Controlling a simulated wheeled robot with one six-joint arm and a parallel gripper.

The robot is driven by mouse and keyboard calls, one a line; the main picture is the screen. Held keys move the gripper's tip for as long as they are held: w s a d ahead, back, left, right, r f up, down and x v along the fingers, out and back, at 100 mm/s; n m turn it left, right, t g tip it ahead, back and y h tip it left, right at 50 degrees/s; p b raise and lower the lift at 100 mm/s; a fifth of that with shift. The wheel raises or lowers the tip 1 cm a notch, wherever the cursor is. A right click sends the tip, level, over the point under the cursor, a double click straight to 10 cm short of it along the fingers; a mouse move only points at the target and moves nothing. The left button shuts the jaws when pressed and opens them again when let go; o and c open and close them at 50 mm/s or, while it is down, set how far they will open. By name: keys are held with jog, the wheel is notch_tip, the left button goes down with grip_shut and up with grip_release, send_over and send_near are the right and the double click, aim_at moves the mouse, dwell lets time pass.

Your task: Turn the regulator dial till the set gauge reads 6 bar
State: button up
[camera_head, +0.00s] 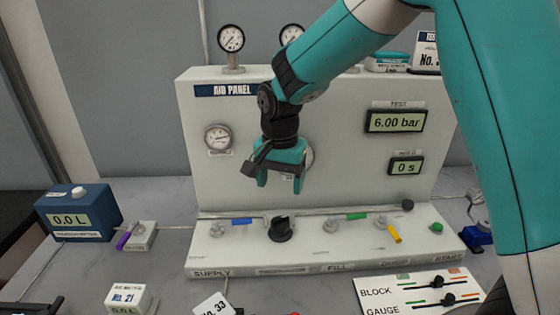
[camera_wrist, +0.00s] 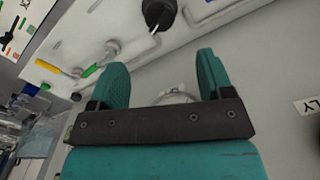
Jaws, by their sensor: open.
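The black regulator dial (camera_head: 281,229) sits on the sloped front ledge of the white air panel (camera_head: 240,175). The dial also shows at the top of the wrist view (camera_wrist: 160,12), with a pale pointer line. My gripper (camera_head: 281,183) is open and empty, pointing down above the dial and apart from it. In the wrist view its two teal fingers (camera_wrist: 162,62) are spread, with the dial beyond them. A round gauge (camera_head: 310,157) on the panel face is mostly hidden behind my gripper, so its reading cannot be seen. The test display (camera_head: 396,121) reads 6.00 bar.
Valves with blue, green and yellow levers (camera_head: 386,230) flank the dial along the ledge. A small gauge (camera_head: 218,137) is on the panel's left. A hold display (camera_head: 406,166) reads 0 s. A blue meter (camera_head: 78,212) stands left; a slider board (camera_head: 420,292) lies front right.

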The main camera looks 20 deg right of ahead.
notch_tip(320, 180, up, 6)
jog(key=shift+r, duration=0.15)
jog(key=shift+s, duration=0.1)
dwell(0.4)
jog(key=s+a+n+y, duration=0.2)
jog(key=s+n, duration=0.5)
jog(key=s, duration=0.5)
jog(key=s+a+r+n+y, duration=0.1)
jog(key=s+a+n+y, duration=0.1)
jog(key=s+n, duration=0.6)
jog(key=s, duration=0.5)
jog(key=shift+a+r, duration=0.3)
